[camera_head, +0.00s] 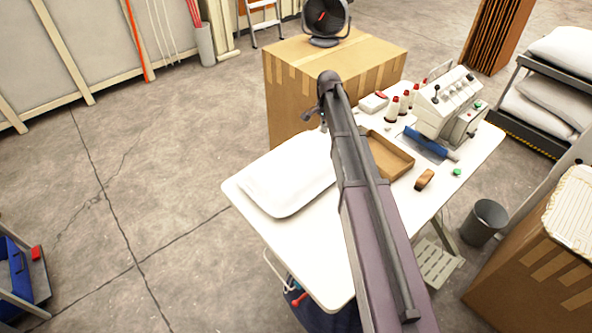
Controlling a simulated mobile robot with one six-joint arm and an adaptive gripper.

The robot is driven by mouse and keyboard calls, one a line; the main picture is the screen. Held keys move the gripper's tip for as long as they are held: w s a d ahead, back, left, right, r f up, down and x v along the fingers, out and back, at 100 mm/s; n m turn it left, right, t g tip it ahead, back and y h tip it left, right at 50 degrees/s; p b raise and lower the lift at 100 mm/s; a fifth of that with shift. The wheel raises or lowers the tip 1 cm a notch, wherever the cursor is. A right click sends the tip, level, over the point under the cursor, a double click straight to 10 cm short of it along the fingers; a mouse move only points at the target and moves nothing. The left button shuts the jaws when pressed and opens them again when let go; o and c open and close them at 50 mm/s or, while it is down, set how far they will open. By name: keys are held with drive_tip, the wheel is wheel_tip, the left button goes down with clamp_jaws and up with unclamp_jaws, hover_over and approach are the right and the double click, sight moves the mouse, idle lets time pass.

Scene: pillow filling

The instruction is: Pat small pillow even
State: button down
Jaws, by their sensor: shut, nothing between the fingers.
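A small white pillow (285,178) lies flat on the left part of a white table (300,254). Its top looks mostly smooth, with a rounded raised edge at the front. My arm reaches from the bottom of the view up over the table and crosses the pillow's right side, hiding part of it. The far end of my arm is a dark joint beyond the pillow, with small parts hanging below it.
A large carton (290,82) with a fan (325,20) is behind. A bin (485,221) stands right.

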drive_tip(key=r+p, duration=0.1)
drive_tip(key=p, duration=0.1)
hover_over(292, 159)
drive_tip(key=shift+r+b, duration=0.2)
drive_tip(key=shift+b, duration=0.1)
drive_tip(key=shift+f, duration=0.15)
wheel_tip(292, 159, down, 8)
drive_tip(key=b, duration=0.8)
idle(0.4)
drive_tip(key=shift+f+b, duration=1.45)
drive_tip(key=shift+b, duration=0.15)
drive_tip(key=shift+r+p, duration=2.45)
drive_tip(key=shift+f, duration=0.15)
drive_tip(key=shift+f+b, duration=2.15)
drive_tip(key=shift+b, duration=0.15)
